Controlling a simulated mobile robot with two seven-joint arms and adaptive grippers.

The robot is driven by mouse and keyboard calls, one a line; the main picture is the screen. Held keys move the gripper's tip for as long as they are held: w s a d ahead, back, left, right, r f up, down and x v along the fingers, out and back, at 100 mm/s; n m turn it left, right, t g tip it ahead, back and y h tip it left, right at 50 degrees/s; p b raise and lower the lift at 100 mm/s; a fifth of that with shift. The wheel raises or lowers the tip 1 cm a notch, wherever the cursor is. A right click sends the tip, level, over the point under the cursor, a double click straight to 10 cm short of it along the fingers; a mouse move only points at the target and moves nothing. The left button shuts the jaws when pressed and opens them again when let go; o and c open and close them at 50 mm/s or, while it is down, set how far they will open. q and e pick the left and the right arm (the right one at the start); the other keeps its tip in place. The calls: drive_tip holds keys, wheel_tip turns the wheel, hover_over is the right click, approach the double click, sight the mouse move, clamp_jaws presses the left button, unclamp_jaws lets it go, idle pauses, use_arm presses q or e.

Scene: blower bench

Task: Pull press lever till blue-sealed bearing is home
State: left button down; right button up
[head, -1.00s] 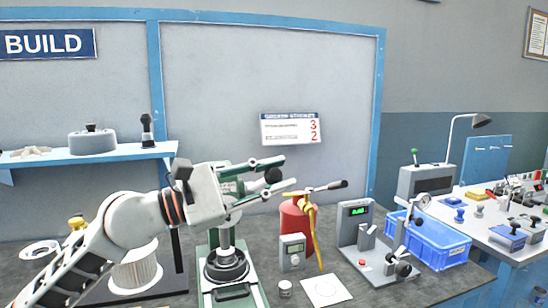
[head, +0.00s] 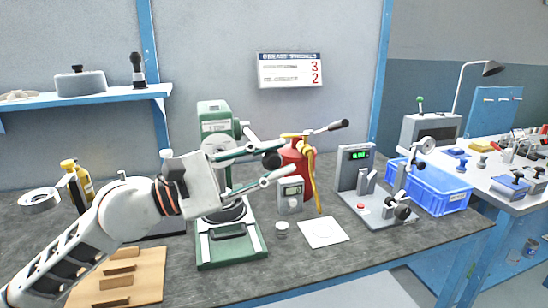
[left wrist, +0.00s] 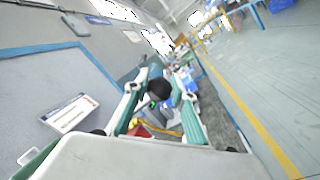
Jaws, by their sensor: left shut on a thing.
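The green arbor press (head: 213,112) stands on the bench, with its base (head: 232,250) toward the front. My left gripper (head: 285,158) is in front of the press, its two green-grey fingers pointing right. The black ball knob (head: 272,160) of the press lever is between them, and the gripper is shut on it. The left wrist view also shows the knob (left wrist: 160,88) between the fingers. The dark round plate (head: 230,211) is partly covered by my gripper. I cannot make out the blue-sealed bearing. My right gripper is not in view.
A gauge stand (head: 355,185) and blue bin (head: 440,190) stand farther right. A wooden rack (head: 145,275) lies front left.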

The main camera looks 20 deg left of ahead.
use_arm(q)
drive_tip(key=shift+f, duration=0.3)
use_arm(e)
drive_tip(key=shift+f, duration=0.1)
use_arm(q)
drive_tip(key=c, duration=1.7)
unclamp_jaws()
drive_tip(key=shift+r, duration=0.1)
drive_tip(key=shift+v, duration=6)
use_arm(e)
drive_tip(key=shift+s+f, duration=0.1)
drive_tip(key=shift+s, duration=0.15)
